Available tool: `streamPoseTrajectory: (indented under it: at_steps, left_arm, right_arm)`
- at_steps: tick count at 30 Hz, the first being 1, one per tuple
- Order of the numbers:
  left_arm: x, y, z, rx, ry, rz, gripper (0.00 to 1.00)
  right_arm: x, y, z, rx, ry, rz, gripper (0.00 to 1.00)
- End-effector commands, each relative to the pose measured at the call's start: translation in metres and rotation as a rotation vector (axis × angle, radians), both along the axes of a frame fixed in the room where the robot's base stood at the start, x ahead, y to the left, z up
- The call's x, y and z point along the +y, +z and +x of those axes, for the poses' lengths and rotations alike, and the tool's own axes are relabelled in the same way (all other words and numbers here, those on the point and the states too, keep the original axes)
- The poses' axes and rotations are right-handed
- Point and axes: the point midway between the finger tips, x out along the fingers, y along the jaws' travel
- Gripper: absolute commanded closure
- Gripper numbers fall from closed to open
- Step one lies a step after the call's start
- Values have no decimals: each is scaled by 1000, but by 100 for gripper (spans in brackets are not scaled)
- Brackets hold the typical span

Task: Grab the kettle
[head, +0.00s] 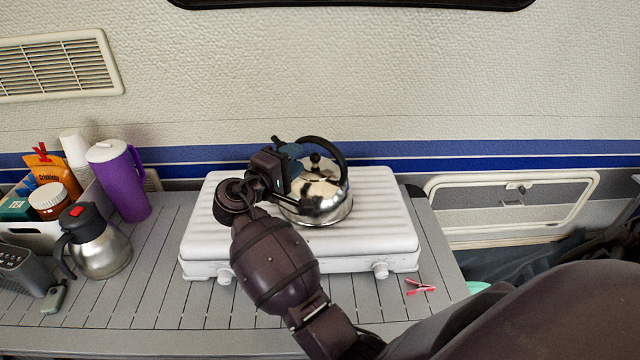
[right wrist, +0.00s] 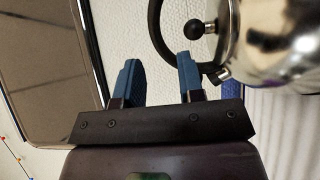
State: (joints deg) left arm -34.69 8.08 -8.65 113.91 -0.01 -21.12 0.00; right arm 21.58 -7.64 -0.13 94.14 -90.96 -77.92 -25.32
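The kettle (head: 327,198) is shiny steel with a black arched handle (head: 341,152) and a black lid knob. It stands upright on the white stove (head: 390,215). My right gripper (head: 286,148) is at the kettle's upper left, near the handle, and partly hides the kettle's left side. In the right wrist view the blue fingers (right wrist: 158,78) stand apart with nothing gripped. There the kettle (right wrist: 275,45) is at the right, and its handle (right wrist: 156,35) curves down past the right finger; I cannot tell whether they touch. My left gripper is not in view.
The stove sits on a grey slatted table (head: 150,290). A steel jug (head: 100,250), a purple pitcher (head: 122,182) and a white box of jars and cups (head: 35,238) stand at the left. The wall is close behind.

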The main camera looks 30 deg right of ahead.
Motion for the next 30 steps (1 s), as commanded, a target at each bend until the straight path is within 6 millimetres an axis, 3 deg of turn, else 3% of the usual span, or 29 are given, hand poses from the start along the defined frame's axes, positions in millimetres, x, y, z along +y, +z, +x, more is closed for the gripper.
streamPoseTrajectory:
  at_steps: [9,17,25,30]
  left_arm:
    - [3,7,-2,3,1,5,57]
    - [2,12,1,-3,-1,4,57]
    - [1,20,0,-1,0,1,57]
    - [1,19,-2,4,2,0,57]
  right_arm:
    - [-40,2,14,0,-1,-2,64]
    - [-55,2,20,0,0,-1,64]
    - [-87,6,34,0,-2,-2,64]
    - [-97,4,38,-1,1,1,64]
